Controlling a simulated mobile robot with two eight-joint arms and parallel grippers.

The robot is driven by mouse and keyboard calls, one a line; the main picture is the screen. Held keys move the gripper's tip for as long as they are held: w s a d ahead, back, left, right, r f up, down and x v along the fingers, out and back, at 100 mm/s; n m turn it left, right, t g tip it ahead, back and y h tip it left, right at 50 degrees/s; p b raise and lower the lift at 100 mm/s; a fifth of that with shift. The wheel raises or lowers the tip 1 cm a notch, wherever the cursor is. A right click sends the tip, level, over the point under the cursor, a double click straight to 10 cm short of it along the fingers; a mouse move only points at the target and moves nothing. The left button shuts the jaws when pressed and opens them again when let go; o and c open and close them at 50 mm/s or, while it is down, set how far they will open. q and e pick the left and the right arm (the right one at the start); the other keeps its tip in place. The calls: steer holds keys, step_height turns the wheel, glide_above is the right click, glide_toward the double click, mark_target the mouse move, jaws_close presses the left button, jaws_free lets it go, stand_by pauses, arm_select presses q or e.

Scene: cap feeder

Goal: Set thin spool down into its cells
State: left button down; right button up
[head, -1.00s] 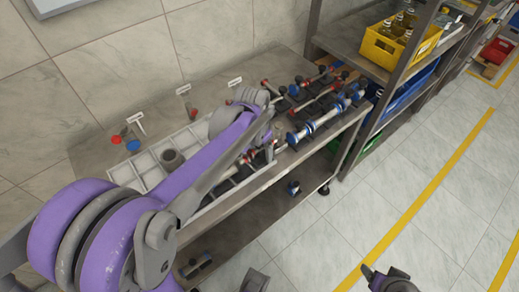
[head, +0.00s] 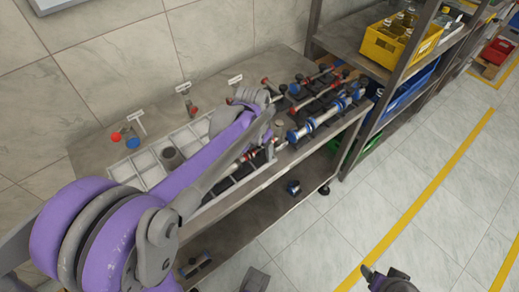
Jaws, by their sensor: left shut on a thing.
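My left gripper (head: 272,146) is largely hidden by my own purple and grey arm, low over the front of the bench tray. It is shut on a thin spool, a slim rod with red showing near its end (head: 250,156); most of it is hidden. The tray (head: 150,170) has pale square cells on its left and dark cells toward the front; how the spool sits against them cannot be told. My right gripper (head: 387,279) is at the bottom edge above the floor, its jaw opening unclear.
More red-ended rods (head: 318,100) and a thick blue-ringed spool (head: 316,123) lie on dark holders at the bench's right. Small red and blue caps (head: 133,143) lie by a sign at the back left. A shelf with a yellow bin (head: 400,45) stands right.

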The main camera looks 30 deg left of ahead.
arm_select(q)
jaws_free()
steer(key=shift+s+d+f, duration=0.1)
steer(key=shift+s+f, duration=0.15)
steer(key=shift+f, duration=0.2)
steer(key=r, duration=0.4)
steer(key=r+p, duration=0.1)
steer(key=r, duration=0.2)
steer(key=s+r+p, duration=0.1)
steer(key=r, duration=0.3)
steer(key=shift+a+r, duration=0.25)
steer(key=shift+r, duration=0.1)
